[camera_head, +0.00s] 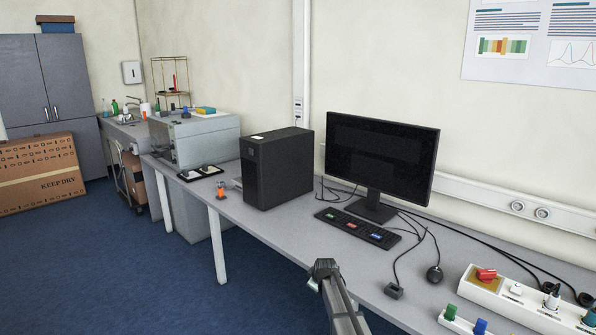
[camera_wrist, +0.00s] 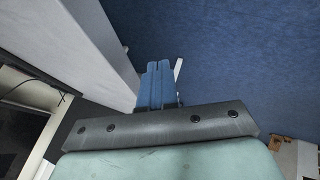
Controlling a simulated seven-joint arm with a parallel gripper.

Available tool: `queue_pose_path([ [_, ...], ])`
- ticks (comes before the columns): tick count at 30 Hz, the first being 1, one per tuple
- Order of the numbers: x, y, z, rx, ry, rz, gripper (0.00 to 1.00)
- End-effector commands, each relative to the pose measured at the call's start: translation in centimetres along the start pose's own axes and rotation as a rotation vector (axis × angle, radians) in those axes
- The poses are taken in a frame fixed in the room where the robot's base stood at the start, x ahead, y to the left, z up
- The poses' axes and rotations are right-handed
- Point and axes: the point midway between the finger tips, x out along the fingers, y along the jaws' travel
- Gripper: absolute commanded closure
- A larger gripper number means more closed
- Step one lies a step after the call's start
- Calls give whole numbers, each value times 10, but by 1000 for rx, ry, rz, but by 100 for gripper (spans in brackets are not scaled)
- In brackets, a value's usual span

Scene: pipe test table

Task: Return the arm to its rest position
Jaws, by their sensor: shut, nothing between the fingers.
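My gripper (camera_wrist: 159,68) shows in the wrist view with its two blue fingers side by side and touching, nothing between them. Behind the fingers is a dark bar with several screws. The fingers stand out against the blue floor (camera_wrist: 225,55), close beside a pale grey surface on the left. In the head view, a grey and black part of my arm (camera_head: 335,295) rises at the bottom middle, in front of the table's near edge. I cannot tell from that view where the fingers are.
The long grey table (camera_head: 275,225) carries a black computer case (camera_head: 280,170), a monitor (camera_head: 380,155), a keyboard (camera_head: 357,228), a mouse (camera_head: 434,274) with cables, and a white switch panel (camera_head: 525,302) at the right. A small orange item (camera_head: 221,190) stands near the edge.

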Motion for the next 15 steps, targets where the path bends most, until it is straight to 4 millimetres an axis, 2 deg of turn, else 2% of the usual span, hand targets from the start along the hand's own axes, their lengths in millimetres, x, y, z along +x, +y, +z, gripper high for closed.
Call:
queue_pose_path([
  [1, 5, -24, 25, 28, -30, -29, 100],
  [7, 24, -99, 108, 154, -149, -130, 100],
  [15, 25, -201, 214, 323, -328, -248, 100],
])
